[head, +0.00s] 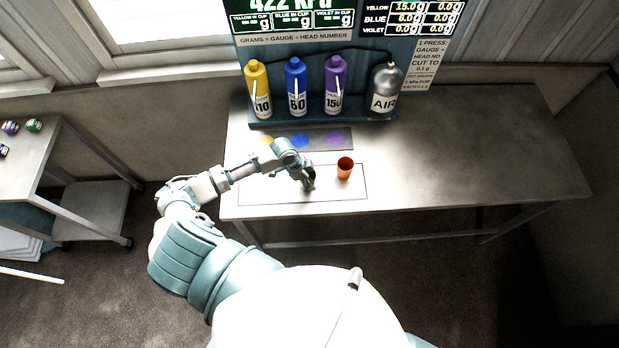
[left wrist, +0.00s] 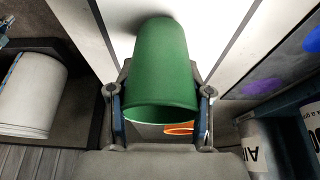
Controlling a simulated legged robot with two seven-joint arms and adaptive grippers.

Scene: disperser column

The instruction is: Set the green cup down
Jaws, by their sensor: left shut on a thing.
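My left gripper (head: 309,184) is over the outlined white area (head: 262,190) of the bench, left of the orange cup (head: 345,168). In the left wrist view the green cup (left wrist: 165,62) sits between the two fingers of the left gripper (left wrist: 161,108), which is shut on it. The cup's open rim faces the camera's lower side. In the head view the gripper mostly hides the green cup, and I cannot tell whether its base touches the bench. My right gripper is not in view.
Yellow (head: 258,90), blue (head: 297,88) and violet (head: 335,86) bottles and an AIR tank (head: 385,92) stand at the back. A grey strip (head: 318,139) with coloured spots lies before them. The bench's right side (head: 480,140) is clear. A side table (head: 22,150) stands left.

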